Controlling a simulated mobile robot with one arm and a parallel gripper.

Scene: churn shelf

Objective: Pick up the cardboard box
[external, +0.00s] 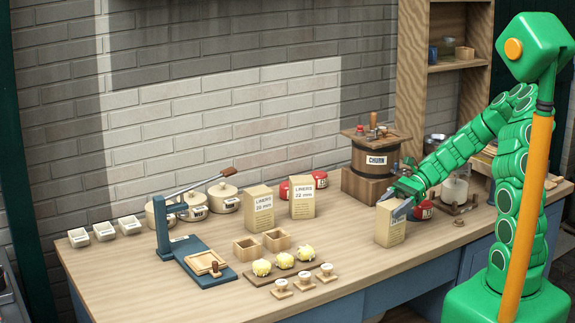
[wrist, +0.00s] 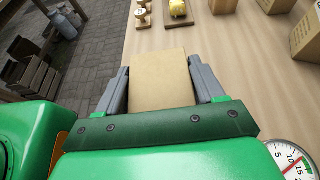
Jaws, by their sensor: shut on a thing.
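A tan cardboard box (external: 390,228) with printed label text stands upright near the right part of the wooden counter in the external view. My gripper (external: 396,208) comes down on it from the right and is shut on its upper part. In the wrist view the plain top of the held cardboard box (wrist: 160,80) sits between the two grey fingers of my gripper (wrist: 160,92). Two similar cardboard boxes, one (external: 259,211) at left and one (external: 302,197) at right, stand further back on the counter. I cannot tell whether the held box touches the counter.
A wooden churn (external: 375,157) stands on a block behind the held box. A red container (external: 422,210) is close to its right. A blue lever press (external: 190,245), small open wooden boxes (external: 277,240) and yellow lumps (external: 284,261) stand to the left.

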